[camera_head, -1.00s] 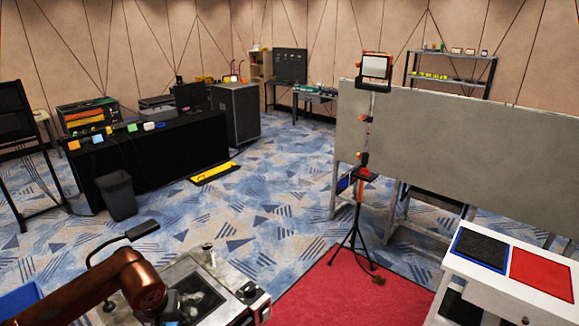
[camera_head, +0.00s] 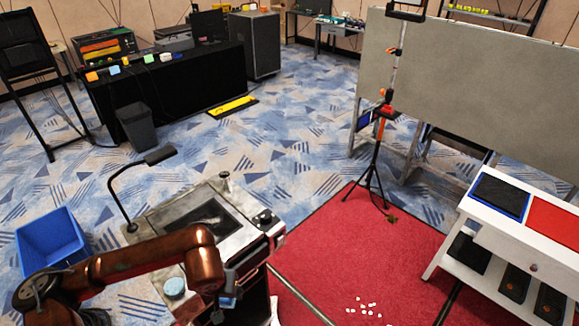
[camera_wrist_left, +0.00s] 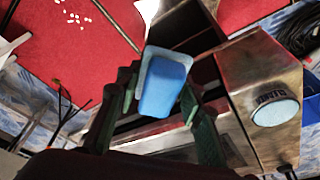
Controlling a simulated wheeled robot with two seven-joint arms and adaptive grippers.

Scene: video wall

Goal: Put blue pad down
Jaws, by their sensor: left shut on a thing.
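The blue pad (camera_wrist_left: 165,86) is a rounded blue block on a paler, grey-blue backing. My left gripper (camera_wrist_left: 157,96) is shut on it, with a green finger on each side. In the head view a bit of the pad (camera_head: 228,303) shows at my left gripper (camera_head: 224,290), beside the machine's front edge; most of the gripper is hidden by the arm. A round pale-blue disc (camera_wrist_left: 275,112) lies on the machine's metal top, beside a printed label; it also shows in the head view (camera_head: 174,287). My right gripper is not in view.
The metal machine (camera_head: 150,220) has a dark recessed panel and a lamp. A blue bin (camera_head: 50,240) stands at left. Small white bits (camera_head: 362,307) lie on the red carpet (camera_head: 340,255). A white table (camera_head: 540,245) with blue-edged and red mats is at right.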

